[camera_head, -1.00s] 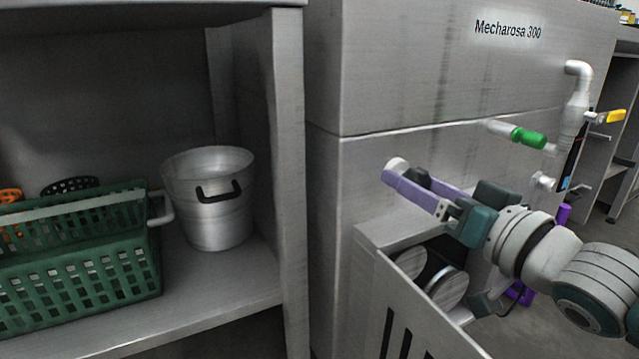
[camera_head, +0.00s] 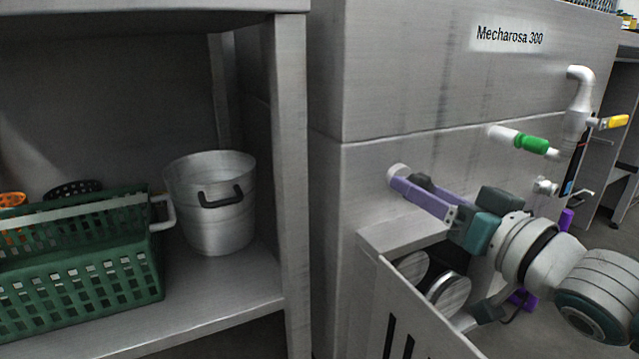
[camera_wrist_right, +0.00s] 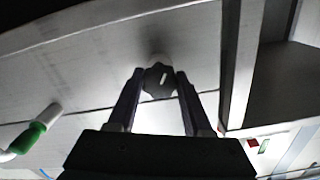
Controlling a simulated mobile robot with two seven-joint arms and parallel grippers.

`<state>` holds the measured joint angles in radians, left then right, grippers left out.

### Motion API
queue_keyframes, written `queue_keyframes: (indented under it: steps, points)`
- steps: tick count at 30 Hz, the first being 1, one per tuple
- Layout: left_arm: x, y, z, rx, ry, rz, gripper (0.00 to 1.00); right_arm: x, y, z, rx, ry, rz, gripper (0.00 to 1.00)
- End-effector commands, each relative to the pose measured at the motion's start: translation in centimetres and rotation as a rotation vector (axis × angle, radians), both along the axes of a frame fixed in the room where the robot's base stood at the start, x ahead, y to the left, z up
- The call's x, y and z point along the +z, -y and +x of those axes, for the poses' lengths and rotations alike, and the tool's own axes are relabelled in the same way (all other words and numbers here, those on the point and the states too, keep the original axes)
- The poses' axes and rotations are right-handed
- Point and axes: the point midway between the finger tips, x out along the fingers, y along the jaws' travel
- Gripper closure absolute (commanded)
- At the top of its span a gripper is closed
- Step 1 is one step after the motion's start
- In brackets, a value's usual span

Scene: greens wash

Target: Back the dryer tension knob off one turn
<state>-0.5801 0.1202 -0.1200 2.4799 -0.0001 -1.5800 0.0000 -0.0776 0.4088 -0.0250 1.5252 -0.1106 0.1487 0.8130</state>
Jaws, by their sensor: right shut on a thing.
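The tension knob (camera_wrist_right: 159,80) is dark and lobed with a white mark, seen face-on in the right wrist view. The mark stands near upright, leaning slightly right. In the head view the knob is mostly hidden behind my fingers, in front of a pale round boss (camera_head: 398,170) on the grey machine (camera_head: 400,60) labelled "Mecharosa 300". My right gripper (camera_head: 412,184) has purple fingers and is shut on the knob, one finger on each side; it also shows in the right wrist view (camera_wrist_right: 160,86). My left gripper is not in view.
A shelf at left holds a metal pot (camera_head: 218,225) and a green basket (camera_head: 85,290).

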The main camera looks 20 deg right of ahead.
Motion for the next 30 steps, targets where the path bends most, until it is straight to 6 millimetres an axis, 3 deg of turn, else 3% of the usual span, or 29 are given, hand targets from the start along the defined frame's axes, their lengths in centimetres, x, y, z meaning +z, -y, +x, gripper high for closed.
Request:
queue_keyframes:
  steps: [11,30]
  points:
    - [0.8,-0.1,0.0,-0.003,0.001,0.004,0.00,0.1,0.0,0.0,-0.001,0.008,-0.110,1.00]
    - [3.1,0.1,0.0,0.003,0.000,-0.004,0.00,0.1,0.0,0.0,-0.001,0.053,-0.684,1.00]
